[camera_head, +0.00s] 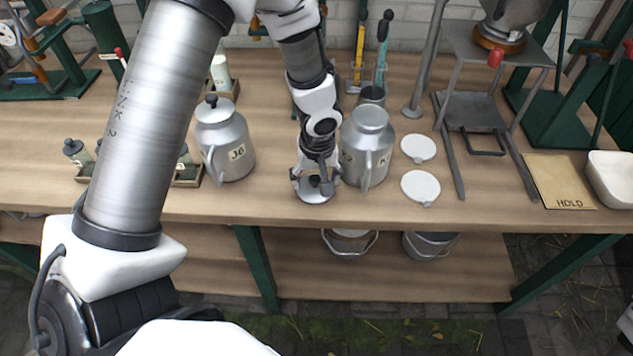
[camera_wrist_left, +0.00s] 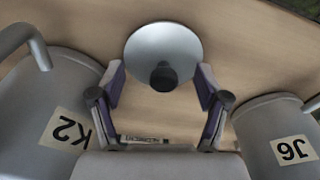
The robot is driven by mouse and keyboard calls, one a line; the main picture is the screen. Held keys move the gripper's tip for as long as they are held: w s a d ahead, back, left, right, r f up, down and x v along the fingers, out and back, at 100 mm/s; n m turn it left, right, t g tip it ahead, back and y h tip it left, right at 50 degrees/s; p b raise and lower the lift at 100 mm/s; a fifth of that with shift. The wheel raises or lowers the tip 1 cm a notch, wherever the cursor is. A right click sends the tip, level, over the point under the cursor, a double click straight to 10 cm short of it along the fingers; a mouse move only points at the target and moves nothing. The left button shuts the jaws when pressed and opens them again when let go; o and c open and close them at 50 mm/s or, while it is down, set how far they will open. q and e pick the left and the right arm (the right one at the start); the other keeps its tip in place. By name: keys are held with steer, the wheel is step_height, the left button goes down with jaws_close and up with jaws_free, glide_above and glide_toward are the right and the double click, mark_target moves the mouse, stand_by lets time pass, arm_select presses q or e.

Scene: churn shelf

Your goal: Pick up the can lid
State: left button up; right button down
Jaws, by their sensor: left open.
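The can lid is a round grey metal disc with a black knob (camera_head: 313,192), lying on the wooden bench near its front edge, between two cans. It also shows in the left wrist view as a shiny disc (camera_wrist_left: 163,45) with the dark knob toward me. My left gripper (camera_head: 314,182) points down over the lid and is open. In the wrist view its two fingers (camera_wrist_left: 160,80) stand either side of the knob, apart from it. The can marked J6 (camera_head: 226,148) has its own black-knobbed lid on. The can marked K2 (camera_head: 367,150) stands close right of my gripper.
Two white discs (camera_head: 420,188) lie right of the K2 can. A metal stand (camera_head: 475,110) and a HOLD board (camera_head: 558,182) are further right. A bottle tray (camera_head: 188,178) sits left of J6. Buckets (camera_head: 350,242) stand on the lower shelf. The bench's front edge is close.

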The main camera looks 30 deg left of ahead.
arm_select(q)
steer(key=shift+s+r, duration=0.2)
steer(key=shift+s, duration=0.05)
steer(key=shift+s+r, duration=0.15)
steer(key=shift+s, duration=0.05)
steer(key=c, duration=0.5)
steer(key=shift+w, duration=0.1)
jaws_close()
arm_select(e)
steer(key=shift+s+r, duration=0.15)
steer(key=shift+s, duration=0.1)
steer(key=shift+r, duration=0.15)
